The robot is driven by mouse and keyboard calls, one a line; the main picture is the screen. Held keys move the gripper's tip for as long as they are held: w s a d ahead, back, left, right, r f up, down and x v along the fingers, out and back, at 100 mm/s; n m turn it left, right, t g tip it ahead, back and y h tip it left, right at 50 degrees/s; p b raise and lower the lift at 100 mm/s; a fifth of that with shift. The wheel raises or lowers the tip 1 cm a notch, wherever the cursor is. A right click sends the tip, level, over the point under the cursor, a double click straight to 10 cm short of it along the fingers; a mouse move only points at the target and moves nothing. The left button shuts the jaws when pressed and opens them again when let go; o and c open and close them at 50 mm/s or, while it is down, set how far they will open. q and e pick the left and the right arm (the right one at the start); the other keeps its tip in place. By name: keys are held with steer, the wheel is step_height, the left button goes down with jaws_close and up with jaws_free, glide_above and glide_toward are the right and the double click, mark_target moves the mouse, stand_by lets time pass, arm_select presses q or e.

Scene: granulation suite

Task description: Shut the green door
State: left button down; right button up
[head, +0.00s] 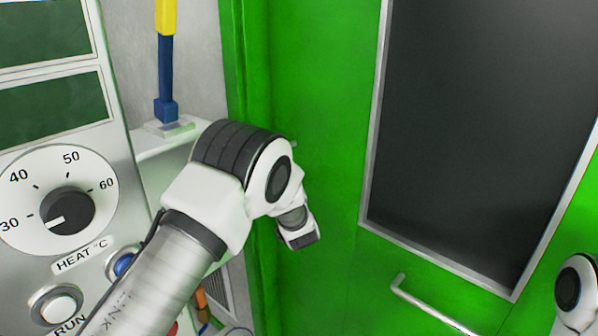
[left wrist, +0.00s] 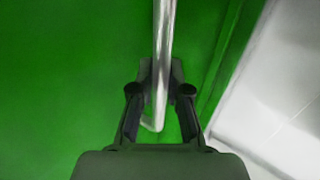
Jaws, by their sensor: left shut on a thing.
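The green door (head: 320,110) fills the middle and right of the head view, with a dark window in a grey frame. In the left wrist view, a metal bar handle (left wrist: 164,40) stands out from a green surface. My left gripper (left wrist: 160,85) is shut on this handle, one finger on each side. In the head view my left arm hides the gripper and nearly all of that handle. My right gripper is out of view; only a piece of the right arm shows at the lower right. I cannot tell how far the door stands open.
A second metal bar handle (head: 430,304) sits below the window (head: 480,130). At the left stands a control panel with a HEAT dial (head: 66,210) and buttons, close to my left arm. A blue and yellow upright (head: 166,65) rises behind it. A pale surface (left wrist: 275,90) borders the green at right.

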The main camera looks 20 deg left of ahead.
arm_select(q)
steer(key=s+a+f+n+g+y, duration=0.1)
steer(key=s+a, duration=0.1)
steer(key=s, duration=0.5)
steer(key=shift+y+p, duration=0.3)
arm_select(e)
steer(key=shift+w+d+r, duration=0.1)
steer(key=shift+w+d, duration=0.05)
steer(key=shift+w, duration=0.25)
arm_select(q)
steer(key=shift+s+f, duration=0.1)
steer(key=shift+s, duration=0.05)
steer(key=c, duration=1.3)
jaws_free()
steer(key=shift+c, duration=0.2)
steer(key=shift+o, duration=1)
steer(key=shift+s+a, duration=0.2)
steer(key=shift+a+r, duration=0.1)
steer(key=shift+r, duration=0.2)
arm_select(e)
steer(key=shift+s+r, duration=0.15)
arm_select(q)
steer(key=shift+r, duration=0.1)
